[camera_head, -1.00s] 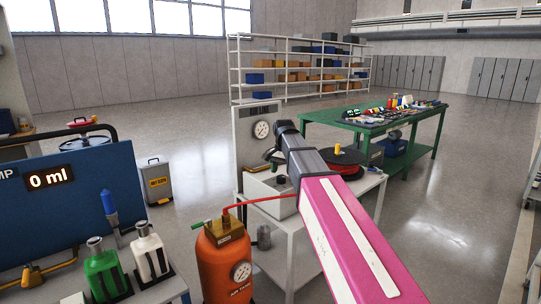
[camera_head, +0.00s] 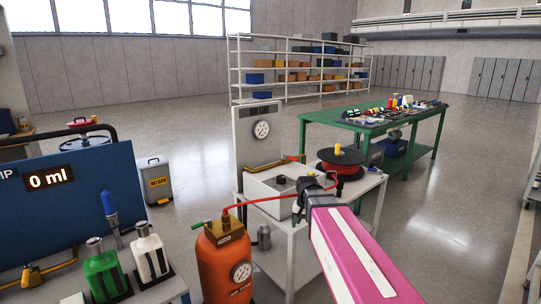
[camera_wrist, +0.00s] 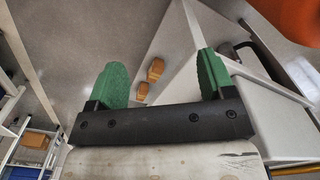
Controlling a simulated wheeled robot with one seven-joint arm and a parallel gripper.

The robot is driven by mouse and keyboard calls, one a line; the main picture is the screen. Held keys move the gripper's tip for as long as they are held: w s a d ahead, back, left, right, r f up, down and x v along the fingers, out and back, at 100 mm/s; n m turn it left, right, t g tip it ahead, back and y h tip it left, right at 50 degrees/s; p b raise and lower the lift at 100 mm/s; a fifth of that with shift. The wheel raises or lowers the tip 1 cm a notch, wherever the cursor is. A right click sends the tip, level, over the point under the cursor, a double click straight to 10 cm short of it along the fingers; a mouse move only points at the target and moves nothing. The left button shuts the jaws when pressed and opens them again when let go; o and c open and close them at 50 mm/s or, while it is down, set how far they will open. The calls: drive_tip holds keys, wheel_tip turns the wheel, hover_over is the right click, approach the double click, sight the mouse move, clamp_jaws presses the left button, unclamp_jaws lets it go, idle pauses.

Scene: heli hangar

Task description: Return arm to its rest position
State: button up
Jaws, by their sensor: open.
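My arm, pink with a white stripe, reaches up from the bottom right of the head view. Its dark end with my gripper (camera_head: 318,188) is in front of the white cart's top, beside the white box (camera_head: 277,186). In the wrist view my gripper (camera_wrist: 163,70) shows two green finger pads standing well apart with nothing between them. In the head view the fingers are small and partly hidden by the arm.
An orange cylinder (camera_head: 226,262) with a gauge and red hose stands left of my arm. The white cart (camera_head: 365,188) carries a red hose reel (camera_head: 340,168). A blue panel (camera_head: 85,205) and bottles are at left. A green table (camera_head: 432,118) stands behind.

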drive_tip(key=s+d+f+n, duration=0.3)
drive_tip(key=s+d+f, duration=0.2)
drive_tip(key=s+f, duration=0.6)
drive_tip(key=shift+s+d, duration=0.15)
drive_tip(key=shift+s, duration=0.2)
